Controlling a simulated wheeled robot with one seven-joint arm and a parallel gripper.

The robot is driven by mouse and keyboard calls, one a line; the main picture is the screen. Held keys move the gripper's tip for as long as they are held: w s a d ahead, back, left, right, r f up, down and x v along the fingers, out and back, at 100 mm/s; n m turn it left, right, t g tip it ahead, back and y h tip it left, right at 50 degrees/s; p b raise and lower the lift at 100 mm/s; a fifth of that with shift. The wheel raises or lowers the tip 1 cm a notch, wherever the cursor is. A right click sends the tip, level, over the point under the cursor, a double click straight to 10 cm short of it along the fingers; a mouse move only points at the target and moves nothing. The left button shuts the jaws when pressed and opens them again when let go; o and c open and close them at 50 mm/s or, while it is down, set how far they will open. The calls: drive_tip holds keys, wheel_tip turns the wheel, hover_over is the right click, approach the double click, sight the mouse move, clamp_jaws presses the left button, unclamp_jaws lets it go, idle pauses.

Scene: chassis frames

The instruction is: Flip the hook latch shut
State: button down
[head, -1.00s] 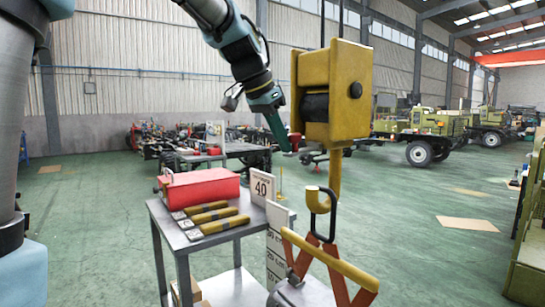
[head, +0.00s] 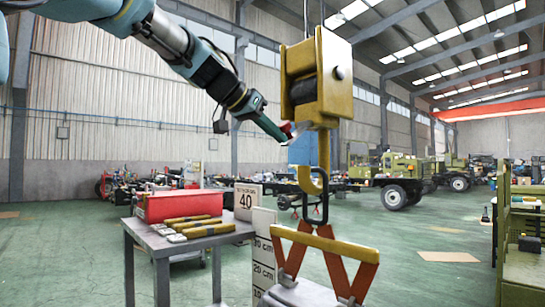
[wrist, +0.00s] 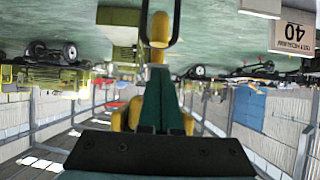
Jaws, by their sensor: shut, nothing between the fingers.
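The yellow crane hook (head: 321,178) hangs below its yellow block (head: 335,78) in the head view, with a dark ring (head: 308,209) in its bowl. I cannot make out the latch clearly. A small red part (head: 287,128) shows at my gripper's end, and I cannot tell what it belongs to. My gripper (head: 283,136) is shut and empty, pointing down and right just left of the hook's shank below the block. In the wrist view the scene is upside down; the shut green fingers (wrist: 160,78) overlap the yellow hook (wrist: 158,30), hiding part of it. I cannot tell whether they touch.
Orange tongs with a yellow bar (head: 310,245) hang under the ring over a grey load (head: 300,293). A metal cart (head: 165,245) at left holds a red box (head: 180,205) and yellow-handled tools (head: 200,230). A height board (head: 262,250) stands beside it.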

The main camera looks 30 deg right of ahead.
drive_tip(key=d+f+t+h+b, duration=0.1)
drive_tip(key=d+f+h+b, duration=0.3)
drive_tip(key=b, duration=2.2)
wheel_tip(320, 180, down, 2)
drive_tip(key=shift+w+d+f+h, duration=0.1)
drive_tip(key=shift+w+d+h, duration=0.35)
drive_tip(key=shift+h, duration=0.55)
